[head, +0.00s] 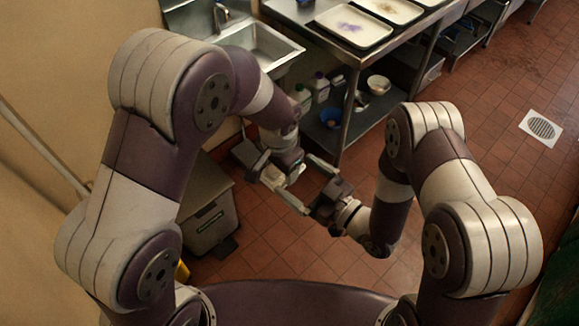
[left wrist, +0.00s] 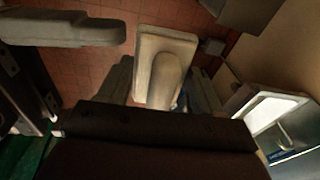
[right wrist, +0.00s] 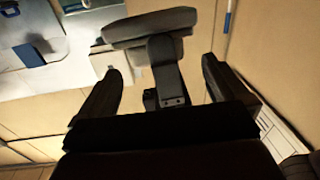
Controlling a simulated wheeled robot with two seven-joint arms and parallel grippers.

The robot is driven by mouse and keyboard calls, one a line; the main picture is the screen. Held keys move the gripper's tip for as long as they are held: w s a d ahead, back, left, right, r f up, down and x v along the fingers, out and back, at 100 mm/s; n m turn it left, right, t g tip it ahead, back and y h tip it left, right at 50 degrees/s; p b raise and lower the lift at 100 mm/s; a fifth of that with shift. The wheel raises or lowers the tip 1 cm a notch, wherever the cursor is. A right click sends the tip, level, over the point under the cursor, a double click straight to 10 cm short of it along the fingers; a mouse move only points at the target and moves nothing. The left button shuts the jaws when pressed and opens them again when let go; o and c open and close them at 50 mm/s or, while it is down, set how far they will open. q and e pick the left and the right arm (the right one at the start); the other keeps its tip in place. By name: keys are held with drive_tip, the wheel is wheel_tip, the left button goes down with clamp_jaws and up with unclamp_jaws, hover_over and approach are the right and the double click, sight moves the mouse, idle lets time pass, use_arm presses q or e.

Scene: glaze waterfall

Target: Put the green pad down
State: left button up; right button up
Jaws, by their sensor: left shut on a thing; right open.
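My left gripper (head: 272,172) is shut on a pad with a rounded grip (left wrist: 165,75), seen between its fingers in the left wrist view. The pad looks pale cream in this light, not clearly green. In the head view only a small pale part (head: 296,174) shows by the left gripper. My right gripper (head: 308,183) is open and empty, close beside the left one. One grey finger of it (left wrist: 60,29) shows in the left wrist view. In the right wrist view, a grey finger of my left gripper (right wrist: 150,27) shows beyond the right gripper's open jaws.
A steel sink (head: 262,47) is at the back. A steel bench beside it bears pale trays (head: 353,27); bottles (head: 320,86) and a bowl (head: 379,84) are on its lower shelf. A grey bin (head: 208,215) stands at left. The tiled floor is open around the drain (head: 540,128).

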drive_tip(key=x, duration=0.6)
drive_tip(key=shift+w+a, duration=0.15)
drive_tip(key=shift+c, duration=0.3)
drive_tip(key=c, duration=0.8)
use_arm(q)
drive_tip(key=o, duration=1.3)
